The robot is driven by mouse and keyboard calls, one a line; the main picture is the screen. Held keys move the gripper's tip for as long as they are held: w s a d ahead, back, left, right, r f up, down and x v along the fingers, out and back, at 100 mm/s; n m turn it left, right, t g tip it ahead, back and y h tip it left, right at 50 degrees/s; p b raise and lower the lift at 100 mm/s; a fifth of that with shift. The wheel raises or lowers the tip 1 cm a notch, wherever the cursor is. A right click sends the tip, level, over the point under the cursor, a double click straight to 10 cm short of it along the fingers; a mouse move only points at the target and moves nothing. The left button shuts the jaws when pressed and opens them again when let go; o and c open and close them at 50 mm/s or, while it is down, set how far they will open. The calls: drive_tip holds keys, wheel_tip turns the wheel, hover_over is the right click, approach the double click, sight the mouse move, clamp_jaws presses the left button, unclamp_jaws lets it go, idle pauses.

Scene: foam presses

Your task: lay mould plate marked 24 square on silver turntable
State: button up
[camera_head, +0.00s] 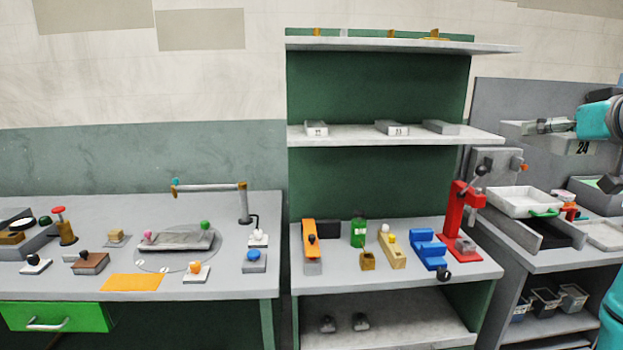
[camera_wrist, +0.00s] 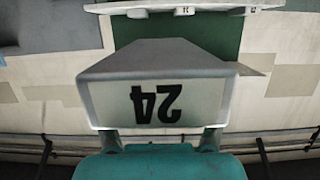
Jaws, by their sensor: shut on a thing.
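The mould plate marked 24 (camera_head: 582,148) is a pale grey block held up in the air at the right in the head view. It also fills the middle of the wrist view (camera_wrist: 158,60), its label upside down. My gripper (camera_head: 553,125) is shut on it; in the wrist view the gripper (camera_wrist: 160,140) shows at the plate's near end, its fingers partly hidden. The silver turntable (camera_head: 150,262) is a flat round grey disc on the left bench. A dark grey slab with a pink and a green knob (camera_head: 176,241) lies across it.
The left bench (camera_head: 240,285) carries several small knobbed blocks, an orange sheet (camera_head: 134,283) and a post with a horizontal arm (camera_head: 210,188) behind the turntable. The shelf (camera_head: 350,133) holds several grey plates. A red press (camera_head: 462,215) and white tray (camera_head: 525,200) stand right.

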drive_tip(key=w+a+f, duration=0.2)
drive_tip(key=w+f, duration=0.3)
drive_tip(key=f, duration=0.5)
drive_tip(key=w+a+f, duration=0.3)
drive_tip(key=w+f, duration=0.2)
drive_tip(key=f, duration=0.6)
drive_tip(key=a+f+m+h, duration=0.1)
drive_tip(key=a+f, duration=0.2)
drive_tip(key=f, duration=0.7)
drive_tip(key=a+f+h, duration=0.1)
drive_tip(key=a+f, duration=0.3)
drive_tip(key=f, duration=0.5)
drive_tip(key=s+a+f, duration=0.3)
drive_tip(key=a+f, duration=0.1)
drive_tip(key=f, duration=0.5)
drive_tip(key=s+a+f, duration=0.3)
drive_tip(key=a+f, duration=0.1)
drive_tip(key=f, duration=0.6)
drive_tip(key=s+a+f, duration=0.3)
drive_tip(key=s+f, duration=0.5)
drive_tip(key=f, duration=0.1)
drive_tip(key=s+a+f+y, duration=0.1)
drive_tip(key=s+a+f, duration=0.2)
drive_tip(key=s+f, duration=0.6)
drive_tip(key=shift+a+f+n, duration=0.25)
drive_tip(key=shift+f+n, duration=0.05)
drive_tip(key=shift+d, duration=0.1)
